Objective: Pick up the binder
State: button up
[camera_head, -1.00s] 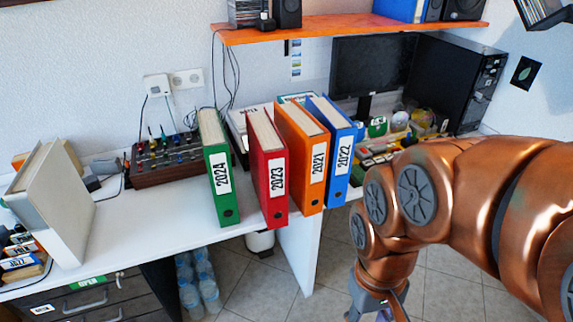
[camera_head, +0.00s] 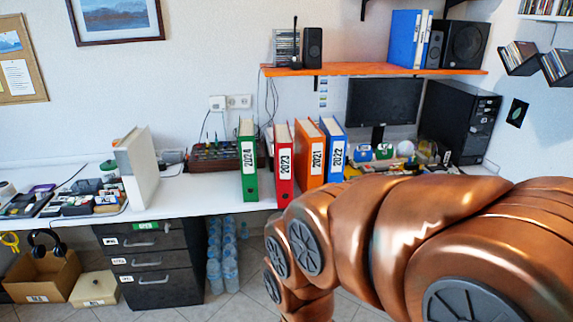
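Several upright binders stand in a row on the white desk (camera_head: 190,191): a green one marked 2024 (camera_head: 248,180), a red one marked 2023 (camera_head: 284,178), an orange one marked 2021 (camera_head: 311,172) and a blue one marked 2022 (camera_head: 334,170). A plain white binder-like object (camera_head: 143,178) stands alone to their left. Blue binders (camera_head: 404,38) also stand on the orange shelf. My copper arm fills the lower right, in front of the desk. My gripper is out of view below the frame.
A rack of coloured tools (camera_head: 214,157) sits behind the green binder. The orange shelf (camera_head: 350,69) hangs above the row. A monitor (camera_head: 383,103) and a computer tower (camera_head: 461,124) stand to the right. Dark drawers (camera_head: 150,262) and water bottles (camera_head: 228,262) are under the desk.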

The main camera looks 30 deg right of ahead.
aim_at(310, 142)
jog(key=u, duration=0.45)
jog(key=i, duration=1.45)
jog(key=z, duration=0.4)
